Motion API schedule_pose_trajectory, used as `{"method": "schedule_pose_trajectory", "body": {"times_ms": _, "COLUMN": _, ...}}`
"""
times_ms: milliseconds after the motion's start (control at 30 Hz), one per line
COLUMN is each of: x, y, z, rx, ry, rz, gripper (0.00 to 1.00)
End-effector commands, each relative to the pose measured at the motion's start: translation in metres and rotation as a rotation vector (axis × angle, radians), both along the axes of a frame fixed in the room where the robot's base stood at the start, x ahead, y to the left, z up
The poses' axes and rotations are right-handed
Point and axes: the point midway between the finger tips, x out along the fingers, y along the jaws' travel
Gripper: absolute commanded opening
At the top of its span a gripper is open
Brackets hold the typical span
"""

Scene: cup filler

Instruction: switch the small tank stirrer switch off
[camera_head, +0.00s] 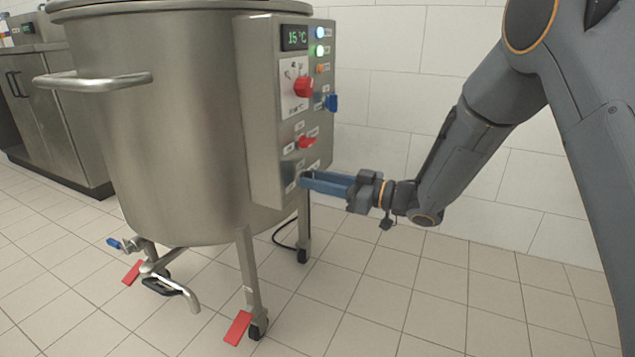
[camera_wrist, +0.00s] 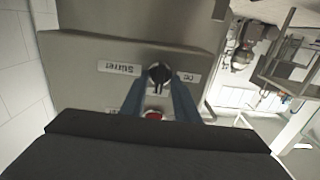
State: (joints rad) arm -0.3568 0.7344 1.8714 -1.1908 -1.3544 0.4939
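The small tank (camera_head: 170,130) is a steel vessel on legs, with a control panel (camera_head: 262,120) on its right side in the head view. My gripper (camera_head: 306,180) has its blue fingers at the panel's lower edge, below the red switch (camera_head: 306,142). In the wrist view, a black rotary switch (camera_wrist: 159,74) sits beside an upside-down label reading "Stirrer". My gripper (camera_wrist: 159,80) is open, with one finger on each side of this switch; I cannot tell whether they touch it. The fingers mostly hide this switch in the head view.
Another red knob (camera_head: 303,86) and a blue switch (camera_head: 331,102) stick out from the panel above my gripper. A display (camera_head: 294,37) reads 15 °C. A steel handle (camera_head: 95,81) juts from the tank. The tiled floor at the right is clear.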

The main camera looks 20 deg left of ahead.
Motion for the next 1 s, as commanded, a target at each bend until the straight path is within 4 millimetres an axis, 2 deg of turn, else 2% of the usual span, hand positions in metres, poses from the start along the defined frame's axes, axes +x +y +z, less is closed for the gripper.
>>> {"method": "schedule_pose_trajectory", "body": {"times_ms": 67, "x": 0.0001, "y": -0.0002, "z": 0.0002, "rx": 0.000, "ry": 0.000, "rz": 0.000, "gripper": 0.28}}
{"method": "schedule_pose_trajectory", "body": {"times_ms": 233, "x": 0.0002, "y": -0.0003, "z": 0.0001, "rx": 0.000, "ry": 0.000, "rz": 0.000, "gripper": 0.01}}
{"method": "schedule_pose_trajectory", "body": {"times_ms": 267, "x": 0.0002, "y": -0.0004, "z": 0.0000, "rx": 0.000, "ry": 0.000, "rz": -0.001, "gripper": 0.00}}
{"method": "schedule_pose_trajectory", "body": {"times_ms": 667, "x": -0.0004, "y": -0.0005, "z": 0.0005, "rx": -0.005, "ry": -0.048, "rz": 0.000, "gripper": 0.00}}
{"method": "schedule_pose_trajectory", "body": {"times_ms": 1000, "x": -0.0017, "y": -0.0004, "z": 0.0011, "rx": -0.024, "ry": -0.285, "rz": 0.000, "gripper": 0.00}}
